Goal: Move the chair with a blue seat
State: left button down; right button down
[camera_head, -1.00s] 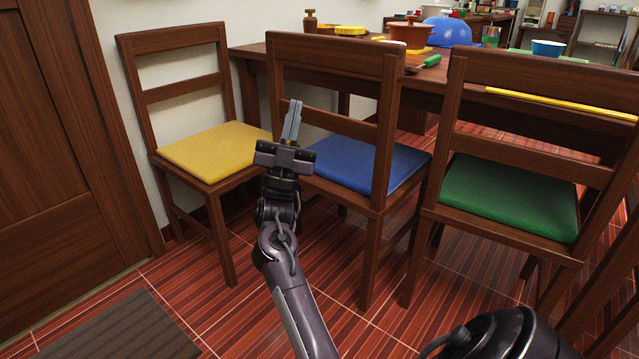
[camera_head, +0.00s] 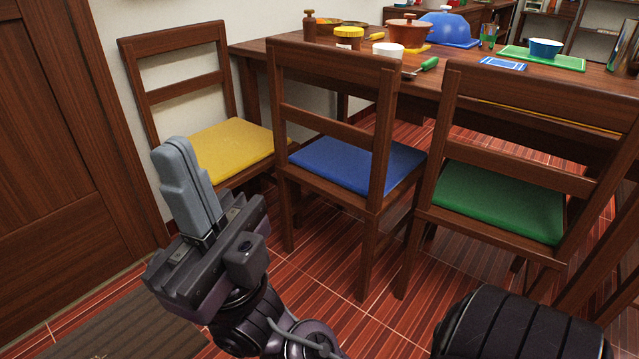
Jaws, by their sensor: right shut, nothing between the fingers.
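The chair with a blue seat (camera_head: 358,163) stands upright in the middle of the view, its back toward me and its seat facing the table. Its wooden backrest (camera_head: 333,58) and legs are dark brown. My right gripper (camera_head: 177,160) is at the lower left, nearer to me than the chairs, with its grey fingers together and empty. It appears apart from the blue-seat chair, to the left of it in the picture, and covers part of the yellow-seat chair. My left gripper is not in view.
A yellow-seat chair (camera_head: 235,148) stands left and a green-seat chair (camera_head: 500,203) right of the blue one. A wooden table (camera_head: 455,75) with dishes is behind. A door (camera_head: 45,150) is at left, a dark mat (camera_head: 125,325) lower left. Tiled floor shows between.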

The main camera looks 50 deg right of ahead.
aim_at(365, 173)
jog(key=k+l+u, duration=0.1)
jog(key=l+u, duration=0.15)
jog(key=l, duration=0.15)
jog(key=k+l+u, duration=0.1)
jog(key=l+u, duration=0.15)
jog(key=l, duration=0.2)
jog(key=k+l+u, duration=0.25)
jog(key=i+l, duration=0.1)
jog(key=l, duration=0.05)
